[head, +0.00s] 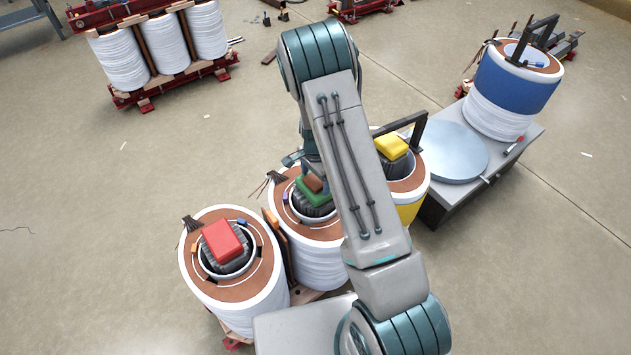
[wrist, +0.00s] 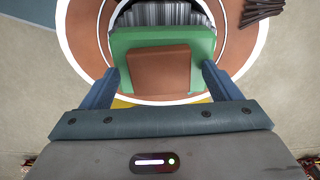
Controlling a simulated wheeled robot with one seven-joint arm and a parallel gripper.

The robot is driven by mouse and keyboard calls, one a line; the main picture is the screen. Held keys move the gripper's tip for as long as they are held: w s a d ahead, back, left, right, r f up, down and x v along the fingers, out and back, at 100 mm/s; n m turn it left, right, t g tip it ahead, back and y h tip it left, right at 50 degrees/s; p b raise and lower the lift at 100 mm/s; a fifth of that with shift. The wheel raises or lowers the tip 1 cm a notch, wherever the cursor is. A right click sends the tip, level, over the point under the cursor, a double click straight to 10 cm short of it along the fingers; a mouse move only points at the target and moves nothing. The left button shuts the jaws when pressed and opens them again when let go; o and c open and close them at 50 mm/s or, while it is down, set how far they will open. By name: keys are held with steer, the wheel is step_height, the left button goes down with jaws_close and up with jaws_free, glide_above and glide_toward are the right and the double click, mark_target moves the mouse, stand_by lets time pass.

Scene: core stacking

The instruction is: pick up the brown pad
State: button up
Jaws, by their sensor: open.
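The brown pad (wrist: 160,68) lies on a green pad (wrist: 120,45) on top of the middle core, as the wrist view shows. In the head view the brown pad (head: 313,183) is small and sits on the green pad (head: 316,197), partly beside my arm. My gripper (wrist: 158,78) is open, with one blue finger on the left and one on the right of the brown pad. The fingers appear apart from the pad. Whether they reach down to its height cannot be told.
A core with a red pad (head: 223,241) stands at the left, and one with a yellow pad (head: 391,146) at the right, partly behind my arm. A grey table (head: 497,165) holds a blue-banded coil (head: 512,88). White coils (head: 169,45) stand at the back left.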

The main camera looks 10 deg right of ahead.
mark_target(315, 180)
steer(key=c, duration=1.1)
steer(key=shift+r, duration=0.1)
steer(key=shift+r, duration=0.55)
step_height(315, 180, up, 2)
steer(key=shift+r+b, duration=0.2)
steer(key=shift+b, duration=0.1)
steer(key=s+d+r, duration=0.1)
steer(key=d+r, duration=0.1)
steer(key=d, duration=0.1)
steer(key=s+d+r+b, duration=0.1)
steer(key=d+r, duration=0.2)
steer(key=d, duration=0.1)
steer(key=s+d+r, duration=0.1)
steer(key=d+r, duration=0.1)
steer(key=d, duration=0.2)
steer(key=shift+s+r, duration=0.2)
steer(key=shift+s, duration=0.15)
